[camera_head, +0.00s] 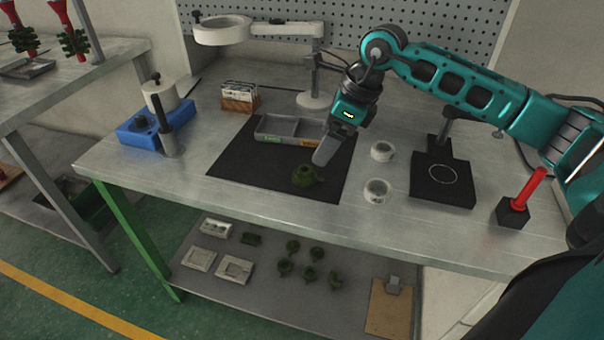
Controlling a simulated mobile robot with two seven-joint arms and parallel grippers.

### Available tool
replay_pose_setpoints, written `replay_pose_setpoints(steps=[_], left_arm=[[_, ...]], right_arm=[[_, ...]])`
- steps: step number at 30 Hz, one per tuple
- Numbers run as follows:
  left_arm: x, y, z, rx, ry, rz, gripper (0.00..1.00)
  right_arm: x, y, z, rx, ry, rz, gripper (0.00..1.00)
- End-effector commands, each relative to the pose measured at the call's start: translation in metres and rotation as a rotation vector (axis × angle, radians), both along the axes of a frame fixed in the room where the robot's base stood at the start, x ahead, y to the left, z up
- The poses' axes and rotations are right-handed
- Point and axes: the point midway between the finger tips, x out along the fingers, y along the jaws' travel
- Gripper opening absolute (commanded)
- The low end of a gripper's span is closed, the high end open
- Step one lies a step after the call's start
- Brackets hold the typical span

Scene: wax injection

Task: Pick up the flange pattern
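A small dark green wax piece, which looks like the flange pattern (304,178), lies on the black mat (230,168) near its front edge. My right gripper (322,158) reaches down from the right, its fingers just above and beside the piece's right side. The fingers overlap in this view, so I cannot tell their gap or whether they touch the piece. My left gripper is not in view.
A grey divided tray (262,136) lies behind the piece on the mat. Two white rings (377,190) and a black scale-like stand (443,192) are to the right. A magnifier lamp (222,31) and a blue wax pot unit (140,131) stand left. Several green pieces (310,274) lie on the lower shelf.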

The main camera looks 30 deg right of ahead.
Motion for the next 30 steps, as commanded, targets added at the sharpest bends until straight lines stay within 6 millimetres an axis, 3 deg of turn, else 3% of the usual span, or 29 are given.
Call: replay_pose_setpoints(steps=[3, 11, 19, 30], left_arm=[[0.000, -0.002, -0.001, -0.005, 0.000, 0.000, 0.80], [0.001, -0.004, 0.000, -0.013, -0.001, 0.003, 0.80], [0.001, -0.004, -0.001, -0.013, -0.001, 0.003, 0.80], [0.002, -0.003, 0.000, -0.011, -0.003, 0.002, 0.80]], right_arm=[[0.006, 0.007, -0.021, 0.003, 0.000, 0.001, 0.88], [0.012, 0.013, -0.040, 0.003, 0.000, 0.001, 0.88], [0.025, 0.024, -0.075, 0.004, 0.000, 0.000, 0.88], [0.027, 0.026, -0.082, 0.002, -0.001, 0.000, 0.85]])
